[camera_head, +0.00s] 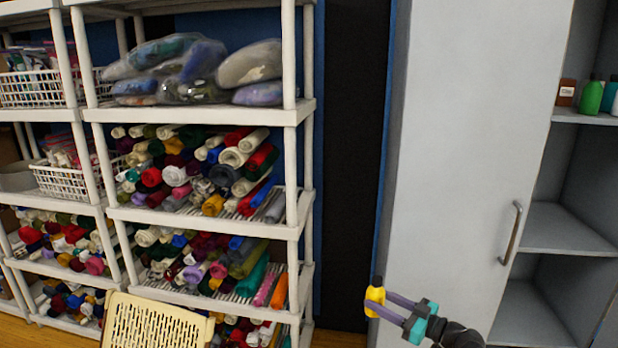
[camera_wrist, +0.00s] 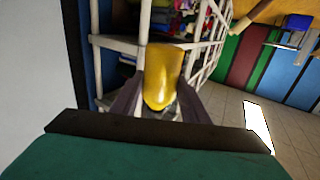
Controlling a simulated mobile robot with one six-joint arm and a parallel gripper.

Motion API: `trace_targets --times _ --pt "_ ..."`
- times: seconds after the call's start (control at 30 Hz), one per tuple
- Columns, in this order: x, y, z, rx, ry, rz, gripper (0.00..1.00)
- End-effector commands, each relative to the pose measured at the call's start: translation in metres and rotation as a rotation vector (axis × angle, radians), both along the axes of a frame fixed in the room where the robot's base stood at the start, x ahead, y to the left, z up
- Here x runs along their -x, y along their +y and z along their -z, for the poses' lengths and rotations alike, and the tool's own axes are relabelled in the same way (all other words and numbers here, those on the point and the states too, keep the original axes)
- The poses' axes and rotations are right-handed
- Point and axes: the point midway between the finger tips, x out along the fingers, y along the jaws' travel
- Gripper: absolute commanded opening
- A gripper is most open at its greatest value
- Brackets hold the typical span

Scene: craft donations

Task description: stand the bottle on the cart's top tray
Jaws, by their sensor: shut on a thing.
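A small yellow bottle (camera_head: 376,294) with a dark top is held in my gripper (camera_head: 374,303), in front of the grey cabinet at the lower right of the head view. The bottle looks close to upright there. My gripper's two purple-grey fingers are shut on it, one on each side. In the wrist view the yellow bottle (camera_wrist: 166,75) sits between the fingers (camera_wrist: 162,98), with nothing touching it but them. I cannot make out a cart or its top tray for certain in either view.
White shelves (camera_head: 205,221) with fabric rolls and bags stand at the left. A cream perforated panel (camera_head: 155,325) is at the bottom left; I cannot tell what it belongs to. A grey cabinet (camera_head: 480,130) and open shelves (camera_head: 565,230) with small bottles (camera_head: 590,97) are at the right.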

Motion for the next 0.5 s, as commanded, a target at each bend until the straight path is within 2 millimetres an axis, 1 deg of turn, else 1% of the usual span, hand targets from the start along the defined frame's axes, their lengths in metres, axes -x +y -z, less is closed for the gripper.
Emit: trace_targets --times 0.03,0.1,0.2,0.3,0.5 --pt "0.006 0.009 0.005 -0.002 0.002 -0.016 0.13" --pt "0.014 0.018 0.011 -0.002 0.001 -0.036 0.13" --pt "0.025 0.026 0.015 -0.001 0.001 -0.057 0.13" --pt "0.032 0.029 0.008 0.0 -0.002 -0.071 0.13" --pt "0.037 0.032 -0.003 0.0 0.0 -0.087 0.13"
